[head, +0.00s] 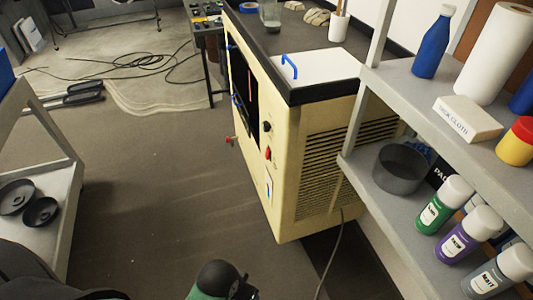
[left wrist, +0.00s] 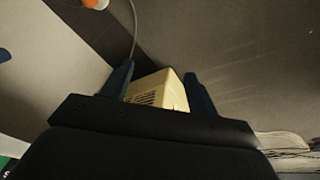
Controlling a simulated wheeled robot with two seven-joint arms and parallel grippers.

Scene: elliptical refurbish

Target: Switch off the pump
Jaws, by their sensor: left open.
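A cream machine (head: 305,170) with a dark top and a louvred side stands in the middle of the head view; I cannot tell for sure whether it is the pump. Its narrow front panel bears a black knob (head: 266,126) and below it a small red switch (head: 268,153). The switch's position is too small to tell. My left gripper (left wrist: 159,70) is open and empty in the left wrist view. The cream machine also shows there (left wrist: 157,90), beyond and between the fingers, apart from them. My right gripper is not in view.
A grey shelf (head: 355,160) with bottles, a dark bowl (head: 400,168) and spray cans stands close at the right. A grey cart (head: 62,205) with dark dishes is at the left. A cable (head: 329,262) runs down beside the machine.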

